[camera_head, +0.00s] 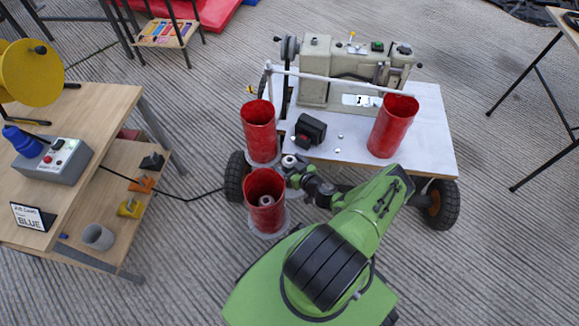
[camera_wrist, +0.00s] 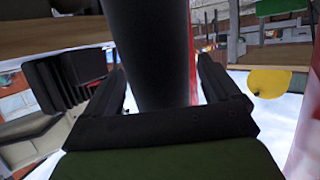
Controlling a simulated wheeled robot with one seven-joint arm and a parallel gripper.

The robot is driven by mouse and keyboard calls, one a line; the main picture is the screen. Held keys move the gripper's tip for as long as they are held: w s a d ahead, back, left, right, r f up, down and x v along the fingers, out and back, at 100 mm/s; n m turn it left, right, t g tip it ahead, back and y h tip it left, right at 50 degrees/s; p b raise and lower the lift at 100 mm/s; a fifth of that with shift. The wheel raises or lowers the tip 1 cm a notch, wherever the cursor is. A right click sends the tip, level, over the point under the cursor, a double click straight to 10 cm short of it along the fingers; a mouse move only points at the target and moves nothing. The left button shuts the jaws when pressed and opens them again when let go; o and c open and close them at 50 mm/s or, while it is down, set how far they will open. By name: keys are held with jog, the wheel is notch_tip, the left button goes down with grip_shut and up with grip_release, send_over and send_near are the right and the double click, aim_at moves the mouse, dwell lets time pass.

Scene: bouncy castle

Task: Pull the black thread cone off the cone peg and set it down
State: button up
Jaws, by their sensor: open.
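In the wrist view, my gripper (camera_wrist: 163,75) is open, with one dark finger on each side of a large, smooth, dark cylindrical shape (camera_wrist: 150,40). The shape is very close and runs out of the top of the picture. I cannot tell surely whether it is the black thread cone, nor whether the fingers touch it. In the head view, my green arm reaches toward the sewing cart, and its dark end is among the red tubes; the fingers are not clear there. I cannot make out the black thread cone or the cone peg in the head view.
A cream sewing machine (camera_head: 350,72) stands on a white wheeled cart (camera_head: 432,130). Red tubes stand at its left (camera_head: 259,130), at its right (camera_head: 393,126) and in front (camera_head: 265,190). A black switch box (camera_head: 309,130) sits between. A wooden bench (camera_head: 100,110) is left.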

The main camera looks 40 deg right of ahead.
jog(key=c, duration=1.3)
jog(key=shift+o, duration=0.2)
notch_tip(320, 180, up, 8)
jog(key=p, duration=0.7)
jog(key=shift+r+p, duration=0.15)
jog(key=shift+p, duration=0.2)
dwell(0.4)
notch_tip(320, 180, up, 4)
jog(key=p, duration=0.3)
jog(key=shift+p, duration=0.35)
